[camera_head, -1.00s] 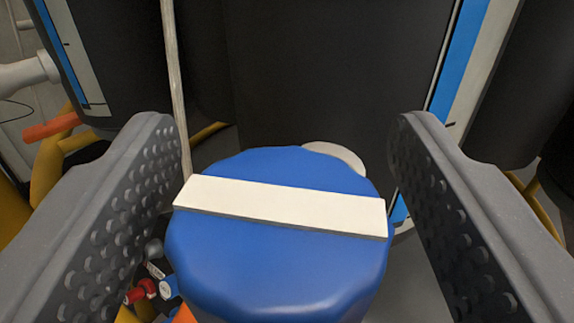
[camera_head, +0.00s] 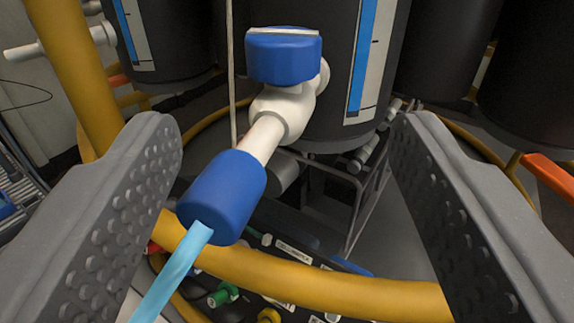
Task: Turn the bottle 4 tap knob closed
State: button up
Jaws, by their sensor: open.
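A blue tap knob (camera_head: 284,57) with a white bar on top sits on a white tap body (camera_head: 283,110). The tap comes out of a dark bottle (camera_head: 312,120) with a blue and white level strip. A blue nozzle (camera_head: 223,196) points down toward me, and a light blue stream or tube (camera_head: 172,275) runs from it. My gripper (camera_head: 275,125) is open and empty, its two grey dimpled fingers wide apart at left and right. The knob lies beyond the fingers, apart from both. I cannot read the bottle's number.
A yellow rail (camera_head: 310,283) crosses below the tap, and a yellow post (camera_head: 84,70) stands at left. Other dark bottles (camera_head: 450,45) stand on both sides. Small coloured fittings (camera_head: 222,295) lie below. An orange bar (camera_head: 549,176) is at right.

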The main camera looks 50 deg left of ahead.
dwell(0.3)
jog(key=w+d+r+m+t+h+b, duration=0.1)
jog(key=d+r+m+t+h+b, duration=0.2)
jog(key=d+r+t+h+b, duration=0.25)
jog(key=m+g+b, duration=0.1)
jog(key=b, duration=0.6)
send_near(266, 45)
jog(key=b+x, duration=0.1)
jog(key=x, duration=1.1)
jog(key=shift+w+f, duration=0.1)
jog(key=shift+m, duration=0.3)
jog(key=c, duration=1)
